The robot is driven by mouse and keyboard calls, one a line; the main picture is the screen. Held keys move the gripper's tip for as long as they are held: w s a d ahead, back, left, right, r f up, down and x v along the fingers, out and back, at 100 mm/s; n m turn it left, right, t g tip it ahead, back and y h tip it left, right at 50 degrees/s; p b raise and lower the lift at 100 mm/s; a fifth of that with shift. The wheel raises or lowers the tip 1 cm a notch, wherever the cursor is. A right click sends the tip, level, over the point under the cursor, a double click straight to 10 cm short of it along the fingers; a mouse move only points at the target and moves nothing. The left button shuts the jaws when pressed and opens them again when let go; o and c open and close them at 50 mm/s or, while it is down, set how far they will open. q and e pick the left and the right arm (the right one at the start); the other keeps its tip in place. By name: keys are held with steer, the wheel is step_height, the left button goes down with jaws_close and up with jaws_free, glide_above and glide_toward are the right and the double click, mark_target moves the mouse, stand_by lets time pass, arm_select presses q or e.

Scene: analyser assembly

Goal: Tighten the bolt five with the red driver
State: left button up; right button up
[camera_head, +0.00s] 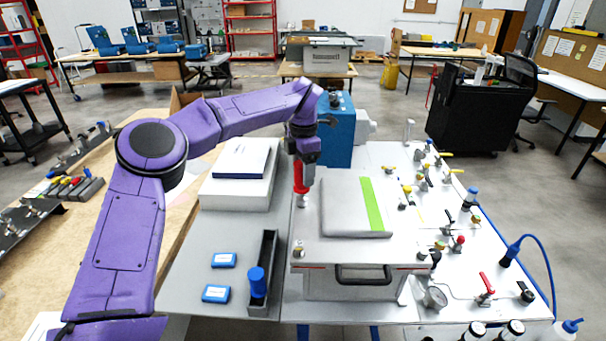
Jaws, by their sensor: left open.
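The red driver (299,176) stands roughly upright over the back-left corner of the white-grey box (330,249). Its lower end meets a small metal bolt (303,201) there; I cannot tell whether the tip is seated, and no number on it is readable. My left gripper (304,158) is open, pointing down at the top of the red driver. Its fingers are too small to make out clearly. Another bolt (298,252) shows at the box's front-left corner. My right gripper is not in view.
A dark holder (272,245) with a blue-handled tool (257,281) stands left of the box, near two small blue boxes (223,260). A white case (237,190) lies behind them. Valves and fittings (457,243) crowd the right side.

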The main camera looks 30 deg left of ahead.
arm_select(q)
jaws_close()
steer(key=shift+r+p, duration=0.2)
steer(key=shift+p, duration=0.2)
steer(key=m+p, duration=0.3)
steer(key=p, duration=0.1)
steer(key=shift+s+m, duration=0.1)
steer(key=shift+m, duration=0.3)
steer(key=shift+m+p, duration=0.6)
steer(key=shift+p, duration=0.05)
steer(key=shift+f+m+b, duration=0.25)
steer(key=shift+m+b, duration=0.05)
steer(key=shift+m, duration=1.8)
jaws_free()
steer(key=shift+s+m, duration=0.1)
steer(key=shift+m, duration=0.3)
steer(key=shift+a, duration=0.1)
